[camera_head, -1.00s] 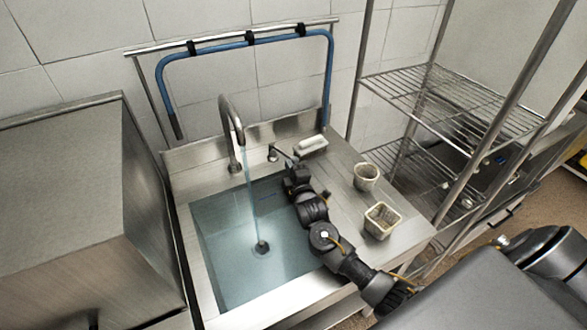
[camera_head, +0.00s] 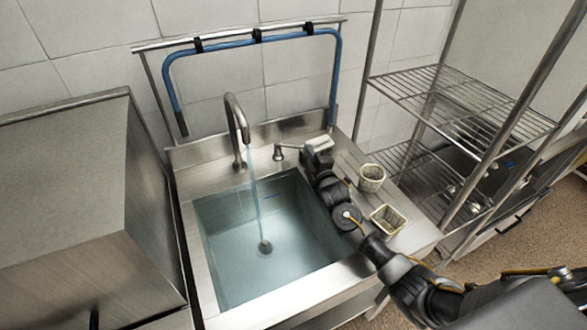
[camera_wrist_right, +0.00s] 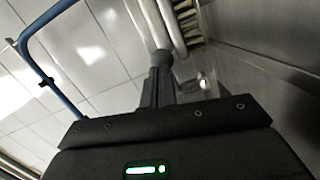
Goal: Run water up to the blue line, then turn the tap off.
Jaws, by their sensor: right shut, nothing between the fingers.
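The steel sink basin (camera_head: 203,262) holds clear water (camera_head: 290,225). A stream (camera_head: 256,205) runs from the curved spout (camera_head: 238,112) into it. A faint blue mark (camera_head: 240,192) shows on the far basin wall; I cannot tell how close the water surface is to it. The tap handle (camera_head: 279,152) stands right of the spout, its lever pointing right. My right gripper (camera_head: 317,160) is shut and empty near the lever's right end; contact is unclear. In the right wrist view its fingers (camera_wrist_right: 158,82) are together, below a dark round part. My left gripper is out of view.
A white object (camera_head: 319,143) lies behind my right gripper on the sink deck. A blue hose (camera_head: 255,42) hangs behind. A wire shelf (camera_head: 465,100) stands at right.

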